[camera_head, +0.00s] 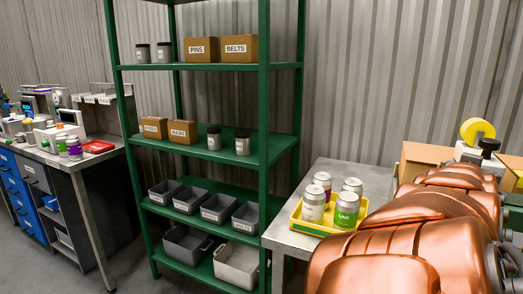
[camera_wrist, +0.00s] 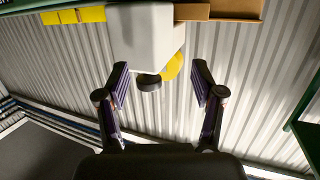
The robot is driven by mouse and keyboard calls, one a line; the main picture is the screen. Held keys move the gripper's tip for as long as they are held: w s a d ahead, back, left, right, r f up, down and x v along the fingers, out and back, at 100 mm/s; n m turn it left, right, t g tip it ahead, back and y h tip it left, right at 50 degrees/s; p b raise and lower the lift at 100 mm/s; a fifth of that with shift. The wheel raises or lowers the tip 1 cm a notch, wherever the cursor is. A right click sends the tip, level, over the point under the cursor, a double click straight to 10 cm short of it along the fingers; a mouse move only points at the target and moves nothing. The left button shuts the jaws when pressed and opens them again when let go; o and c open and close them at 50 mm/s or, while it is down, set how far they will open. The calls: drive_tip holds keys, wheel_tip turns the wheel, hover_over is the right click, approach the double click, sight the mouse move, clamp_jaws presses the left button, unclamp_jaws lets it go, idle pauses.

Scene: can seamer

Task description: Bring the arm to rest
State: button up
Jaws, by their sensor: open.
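My copper-coloured arm fills the lower right of the head view and hides part of the metal table. My gripper (camera_wrist: 160,88) shows in the wrist view, with its two dark fingers spread apart and nothing between them. Behind the fingers, a white machine part (camera_wrist: 145,35) hangs into the picture with a black knob (camera_wrist: 149,82) and a yellow disc (camera_wrist: 173,66). In the head view the gripper itself is not visible. There the yellow disc (camera_head: 477,131) and black knob (camera_head: 489,146) show beyond my arm.
A yellow tray (camera_head: 312,228) with several cans stands on the metal table (camera_head: 345,172) beside my arm. A green shelf (camera_head: 264,150) with boxes, cans and grey bins stands left of it. A workbench (camera_head: 75,160) is at far left. Grey floor (camera_head: 125,262) lies open between.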

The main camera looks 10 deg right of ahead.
drive_tip(key=a+f+n+g+y, duration=0.1)
drive_tip(key=a+f+n+y, duration=0.1)
drive_tip(key=a+f+y, duration=0.5)
drive_tip(key=s+a+f+n+g+y, duration=0.25)
drive_tip(key=s+a+f, duration=0.35)
drive_tip(key=a+f, duration=0.35)
drive_tip(key=s+a+f+n+g+y, duration=0.2)
drive_tip(key=s+a+f+n+g, duration=0.15)
drive_tip(key=s+a+f, duration=0.55)
drive_tip(key=s+a+f+n+g+y, duration=0.1)
drive_tip(key=s+a+f+n+g, duration=0.35)
drive_tip(key=s, duration=0.45)
wheel_tip(320, 180, up, 16)
drive_tip(key=w+m+p, duration=0.1)
drive_tip(key=m+p, duration=0.1)
drive_tip(key=p, duration=1.2)
drive_tip(key=shift+w+a+p, duration=0.15)
drive_tip(key=shift+w+p, duration=0.1)
drive_tip(key=shift+p, duration=0.15)
